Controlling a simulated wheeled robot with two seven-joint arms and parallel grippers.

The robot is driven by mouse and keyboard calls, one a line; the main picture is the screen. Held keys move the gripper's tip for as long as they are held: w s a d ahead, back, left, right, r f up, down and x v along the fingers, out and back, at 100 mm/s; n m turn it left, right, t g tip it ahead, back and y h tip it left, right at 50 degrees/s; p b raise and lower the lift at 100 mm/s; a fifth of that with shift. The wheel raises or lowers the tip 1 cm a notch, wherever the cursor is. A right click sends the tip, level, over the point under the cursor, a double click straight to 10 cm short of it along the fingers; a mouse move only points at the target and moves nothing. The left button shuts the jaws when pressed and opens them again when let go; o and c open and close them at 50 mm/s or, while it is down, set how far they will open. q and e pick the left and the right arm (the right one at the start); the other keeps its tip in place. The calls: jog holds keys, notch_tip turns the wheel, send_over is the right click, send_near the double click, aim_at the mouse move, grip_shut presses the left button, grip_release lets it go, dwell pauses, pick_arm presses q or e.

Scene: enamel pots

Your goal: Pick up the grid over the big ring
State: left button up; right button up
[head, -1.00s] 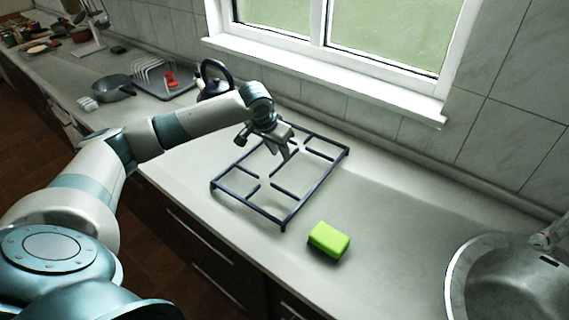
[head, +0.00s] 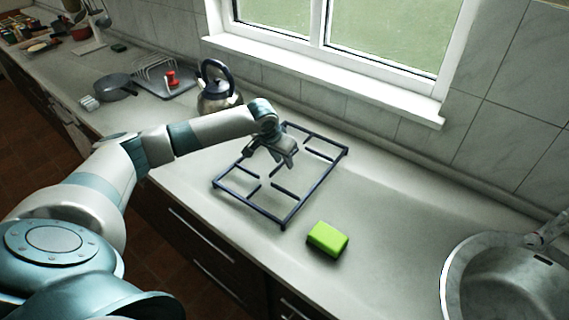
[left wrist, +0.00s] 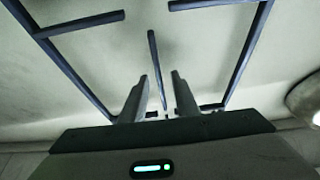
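The grid (head: 315,190), a dark blue rectangular frame with short inward bars, lies flat on the counter in the middle of the head view. My left gripper (head: 286,163) is over its middle, towards the far side. In the left wrist view the grid (left wrist: 75,71) spans the upper part. There my left gripper (left wrist: 158,98) has its two fingers apart, with one inward bar showing between them. I cannot tell how high the fingertips are above that bar. No ring shows under the grid. My right gripper is not in view.
A lime green sponge (head: 327,239) lies near the grid's front right corner. A steel kettle (head: 217,92) stands behind my left arm. A round sink (head: 510,285) is at the right. The counter between sponge and sink is clear. The window wall runs behind.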

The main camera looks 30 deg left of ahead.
pick_arm(q)
grip_shut()
dwell(1.4)
jog(key=shift+w+r, duration=0.1)
jog(key=shift+w, duration=0.05)
